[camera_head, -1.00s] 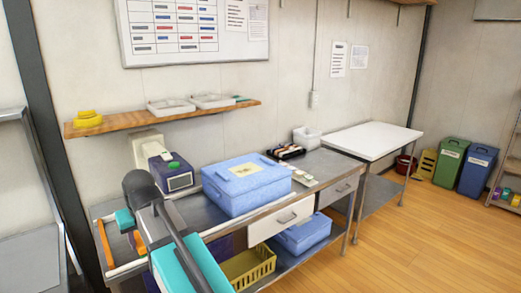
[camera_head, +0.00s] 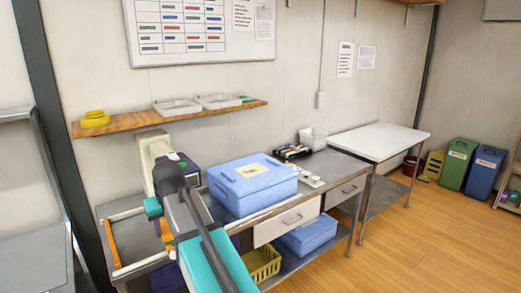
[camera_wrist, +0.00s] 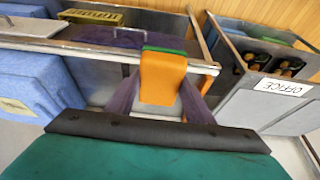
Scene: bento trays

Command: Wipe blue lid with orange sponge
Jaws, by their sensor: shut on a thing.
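The blue lid (camera_head: 277,177) tops a blue box on the metal table, with a pale label on its upper face. Part of the blue box and lid (camera_wrist: 40,85) shows at the left of the wrist view. The orange sponge (camera_wrist: 163,78) has a green side and sits between the fingers of my gripper (camera_wrist: 165,88), which is shut on it. In the head view the sponge (camera_head: 167,236) shows beside my arm, left of the lid and apart from it. My arm hides part of the gripper and the table there.
A black tray (camera_head: 291,152) and a white container (camera_head: 313,138) stand behind the box. A yellow basket (camera_head: 262,265) and another blue box (camera_head: 309,236) are on the lower shelf. The white table (camera_head: 380,141) is clear.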

